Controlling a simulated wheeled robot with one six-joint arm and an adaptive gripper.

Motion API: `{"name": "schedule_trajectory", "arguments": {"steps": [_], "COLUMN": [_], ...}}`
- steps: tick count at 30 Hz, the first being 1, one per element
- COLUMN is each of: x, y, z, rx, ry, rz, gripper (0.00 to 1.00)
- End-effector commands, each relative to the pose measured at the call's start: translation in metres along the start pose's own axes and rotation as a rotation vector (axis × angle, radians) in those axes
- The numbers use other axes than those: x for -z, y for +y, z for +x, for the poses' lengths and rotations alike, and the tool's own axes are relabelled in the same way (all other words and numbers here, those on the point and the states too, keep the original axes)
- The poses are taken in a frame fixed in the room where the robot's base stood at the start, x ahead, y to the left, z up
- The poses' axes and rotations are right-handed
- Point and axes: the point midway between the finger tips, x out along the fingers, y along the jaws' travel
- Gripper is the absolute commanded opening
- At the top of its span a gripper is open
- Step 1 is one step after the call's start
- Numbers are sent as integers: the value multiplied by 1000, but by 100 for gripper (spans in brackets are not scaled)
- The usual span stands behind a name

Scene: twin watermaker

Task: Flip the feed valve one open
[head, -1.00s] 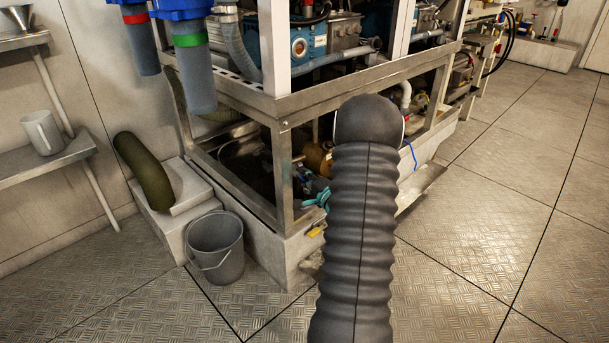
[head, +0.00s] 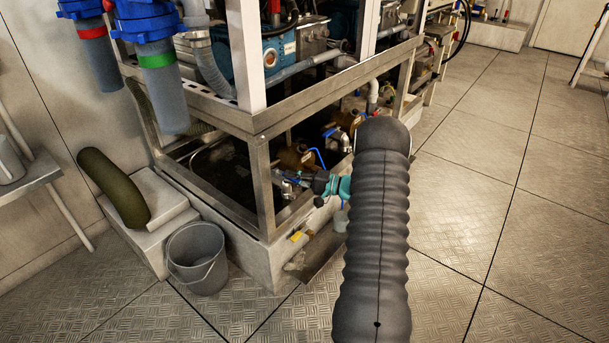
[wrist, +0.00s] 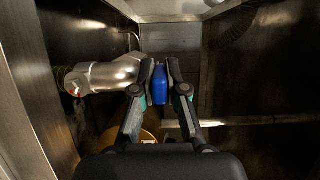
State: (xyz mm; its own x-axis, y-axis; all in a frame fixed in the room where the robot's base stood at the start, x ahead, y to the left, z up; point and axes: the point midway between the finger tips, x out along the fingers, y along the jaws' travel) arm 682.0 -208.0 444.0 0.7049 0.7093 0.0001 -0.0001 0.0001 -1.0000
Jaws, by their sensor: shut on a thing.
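A blue valve handle (wrist: 160,84) stands between the two fingers of my gripper (wrist: 160,92) in the wrist view. My gripper is shut on it. A silver metal valve or pipe body (wrist: 112,74) with a small red spot at its end lies left of the fingers. In the head view my gripper (head: 290,182) reaches in at the lower part of the steel frame, beside the valves there. Other blue levers (head: 317,157) show behind it on brass-coloured bodies (head: 296,156). No label is readable, so I cannot tell the valve's number.
Dark metal walls flank the fingers in the wrist view. A grey bucket (head: 198,260) stands on the floor at left. The floor at right (head: 480,200) is open.

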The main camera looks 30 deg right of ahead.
Motion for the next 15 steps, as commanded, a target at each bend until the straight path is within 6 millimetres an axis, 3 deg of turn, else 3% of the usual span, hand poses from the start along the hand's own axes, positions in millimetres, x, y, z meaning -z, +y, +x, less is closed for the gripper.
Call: {"name": "schedule_trajectory", "arguments": {"steps": [13, 15], "x": [-2, -2], "y": [1, 1], "z": [5, 5], "rx": [-1, -1], "ry": [-21, -20], "rz": [0, 0], "gripper": [0, 24]}}
